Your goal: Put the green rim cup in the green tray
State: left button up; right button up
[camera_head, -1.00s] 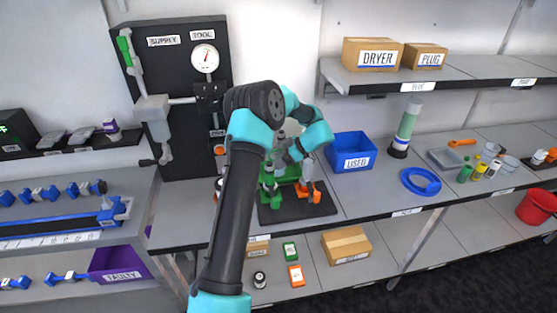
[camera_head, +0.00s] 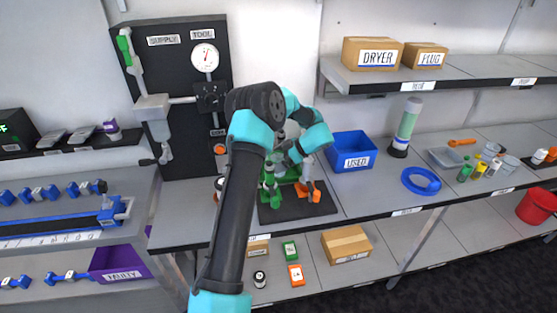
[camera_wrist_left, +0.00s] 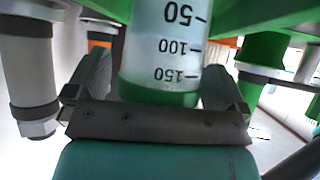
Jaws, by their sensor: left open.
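A clear cup (camera_wrist_left: 165,40) with printed marks and a green rim fills the middle of the left wrist view, upside down in that picture. My left gripper (camera_wrist_left: 155,88) is open with its fingers on both sides of the cup; I cannot tell whether they touch it. In the head view my left gripper (camera_head: 287,158) is over the dark mat, largely hidden by its own wrist, and the cup is not clear there. A green surface (camera_head: 290,174) shows behind and below the gripper, partly hidden; I cannot tell whether it is the green tray. My right gripper is not in view.
A green-and-grey fitting (camera_head: 268,186) and an orange one (camera_head: 312,190) stand close by on the dark mat (camera_head: 295,211). A blue USED bin (camera_head: 353,152) and a blue ring (camera_head: 420,181) are to the right. The black supply panel (camera_head: 178,150) stands to the left.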

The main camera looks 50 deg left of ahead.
pick_arm(q)
jog(key=shift+r, duration=0.15)
jog(key=v, duration=0.7)
jog(key=shift+r, duration=0.2)
jog(key=shift+w, duration=0.15)
dwell(0.3)
